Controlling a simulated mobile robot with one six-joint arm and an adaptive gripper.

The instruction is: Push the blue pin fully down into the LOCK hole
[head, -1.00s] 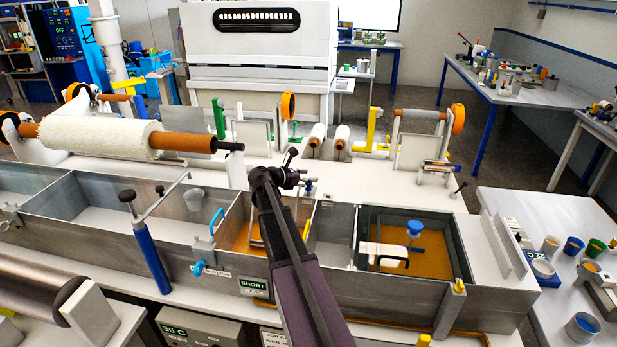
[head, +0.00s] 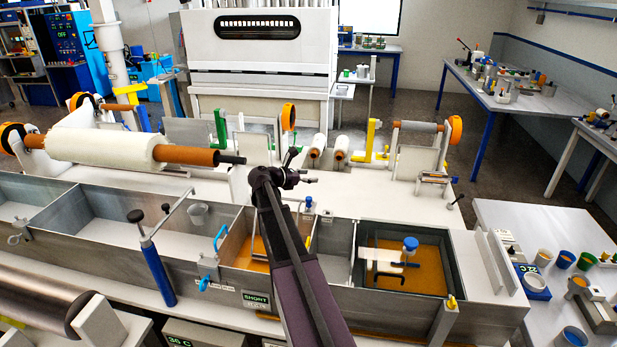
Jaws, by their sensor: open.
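My gripper (head: 308,177) is at the end of my dark arm, above the back edge of the resin bath (head: 405,305). It is small here, and no object shows between its fingers. A small blue-topped part (head: 308,203) shows just below it, near the bath's back wall. A light-blue pin-like part (head: 204,283) sits on the bath's front wall, beside small labels too small to read. I cannot tell which blue part is the pin. The LOCK hole cannot be made out. My arm hides part of the bath's middle.
A sign reading SHORT (head: 257,300) is on the front wall. A light-blue handle (head: 220,237) stands near a divider. A blue post (head: 158,273) with a black knob stands left. A blue knob (head: 410,243) is over the amber resin compartment. A large white roll (head: 105,145) lies behind.

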